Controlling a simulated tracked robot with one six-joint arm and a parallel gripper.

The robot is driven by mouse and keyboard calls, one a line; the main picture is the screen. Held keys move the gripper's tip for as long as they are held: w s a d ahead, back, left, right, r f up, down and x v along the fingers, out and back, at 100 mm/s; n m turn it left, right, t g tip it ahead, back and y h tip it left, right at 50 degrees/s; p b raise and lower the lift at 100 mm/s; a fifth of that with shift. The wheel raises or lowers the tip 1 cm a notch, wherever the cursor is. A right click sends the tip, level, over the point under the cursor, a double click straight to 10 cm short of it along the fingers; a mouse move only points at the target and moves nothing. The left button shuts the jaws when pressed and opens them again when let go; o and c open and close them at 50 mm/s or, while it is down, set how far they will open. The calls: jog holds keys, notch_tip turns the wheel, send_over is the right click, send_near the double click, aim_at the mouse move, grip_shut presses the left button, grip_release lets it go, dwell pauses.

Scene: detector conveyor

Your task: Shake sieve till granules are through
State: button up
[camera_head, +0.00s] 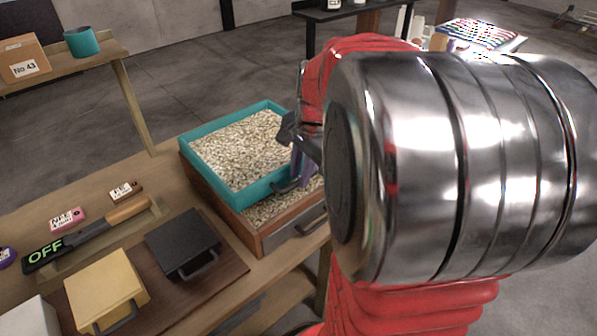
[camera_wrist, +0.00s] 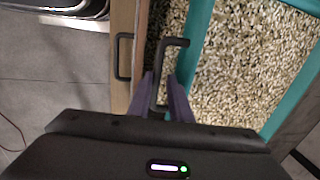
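The sieve (camera_head: 262,193) is a teal square frame filled with pale granules. It sits on top of a wooden box (camera_head: 250,236), offset so that a strip of the box's front shows; granules lie there too. The wrist view shows the sieve's teal rim (camera_wrist: 197,42) and its dark bent handle (camera_wrist: 160,66). My gripper (camera_wrist: 162,82) is at this handle, with its purple fingers on either side of it. A small gap seems to show between handle and right finger. My gripper (camera_head: 302,172) partly hides the handle in the head view.
A shelf at upper left bears a carton (camera_head: 22,58) and teal cup (camera_head: 81,42). My arm covers the right side.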

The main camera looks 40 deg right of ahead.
jog(key=o, duration=0.4)
jog(key=shift+c, duration=0.2)
notch_tip(320, 180, up, 13)
jog(key=s, duration=0.2)
jog(key=shift+s+r, duration=0.2)
jog(key=shift+s, duration=0.1)
dwell(0.3)
jog(key=shift+s+d, duration=0.2)
jog(key=shift+d, duration=0.35)
